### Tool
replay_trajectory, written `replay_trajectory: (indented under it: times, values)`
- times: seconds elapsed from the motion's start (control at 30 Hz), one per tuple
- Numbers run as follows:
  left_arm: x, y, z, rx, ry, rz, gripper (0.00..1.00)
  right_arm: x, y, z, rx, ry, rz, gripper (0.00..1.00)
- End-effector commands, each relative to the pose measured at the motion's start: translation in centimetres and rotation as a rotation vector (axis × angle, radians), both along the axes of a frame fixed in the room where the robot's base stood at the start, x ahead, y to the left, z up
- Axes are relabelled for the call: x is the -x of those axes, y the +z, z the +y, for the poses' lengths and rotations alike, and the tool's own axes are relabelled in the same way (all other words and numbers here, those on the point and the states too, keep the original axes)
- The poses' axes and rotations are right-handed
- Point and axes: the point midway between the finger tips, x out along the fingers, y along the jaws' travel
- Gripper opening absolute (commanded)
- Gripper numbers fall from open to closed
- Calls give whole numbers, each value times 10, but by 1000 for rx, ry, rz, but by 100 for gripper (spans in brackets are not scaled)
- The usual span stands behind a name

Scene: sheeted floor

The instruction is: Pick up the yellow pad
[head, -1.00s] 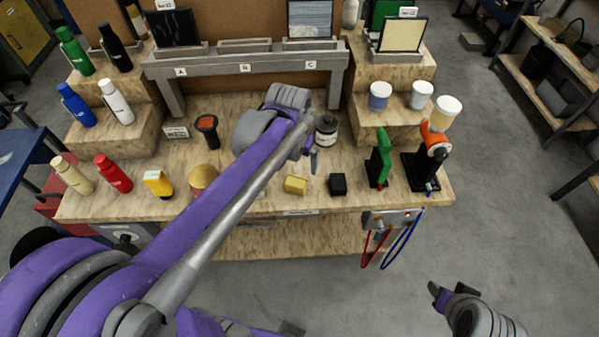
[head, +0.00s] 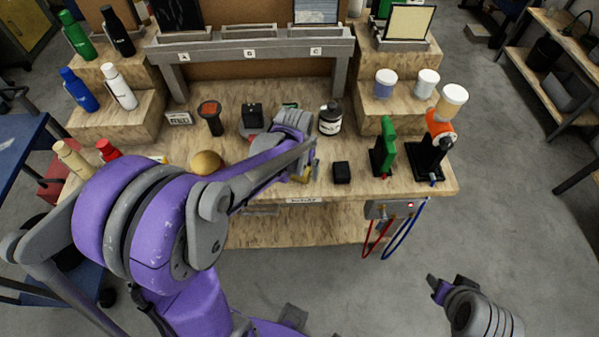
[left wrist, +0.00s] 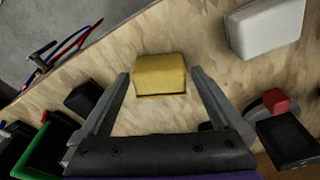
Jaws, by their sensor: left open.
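The yellow pad (left wrist: 160,73) lies on the wooden bench and shows whole in the left wrist view. In the head view only a bit of the yellow pad (head: 304,178) shows, mostly hidden by my left arm. My left gripper (left wrist: 160,76) is open and empty, with one fingertip toward each side of the pad and visible gaps on both sides. In the head view my left gripper (head: 309,168) is over the pad, its fingers partly hidden. My right gripper (head: 448,286) is at the lower right over the floor, away from the bench; its opening is unclear.
A black block (head: 341,172) sits right of the pad, with a green upright item (head: 384,148) beyond it. A white block (left wrist: 265,27) lies near the pad in the left wrist view. Red and blue cables (head: 398,240) hang at the bench front.

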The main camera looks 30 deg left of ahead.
Motion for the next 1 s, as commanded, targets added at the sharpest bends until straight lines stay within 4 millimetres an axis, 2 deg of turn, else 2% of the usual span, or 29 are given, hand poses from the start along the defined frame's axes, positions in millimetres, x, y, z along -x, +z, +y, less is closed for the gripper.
replay_trajectory:
  times: [0.17, 0.67, 0.87, 1.0]
  values:
    - [0, 0, 0, 0, 0, 0, 100, 0, 0, 0, 0, 0, 0, 50]
    - [0, 1, 0, 0, 0, 0, 12, 0, 0, 0, 0, 0, 0, 50]
    - [0, 1, 0, 0, 0, 0, 10, 0, 0, 0, 0, 0, 0, 50]
    - [0, 9, 0, 0, 0, 0, 10, -1, 2, 0, 0, 0, -1, 50]
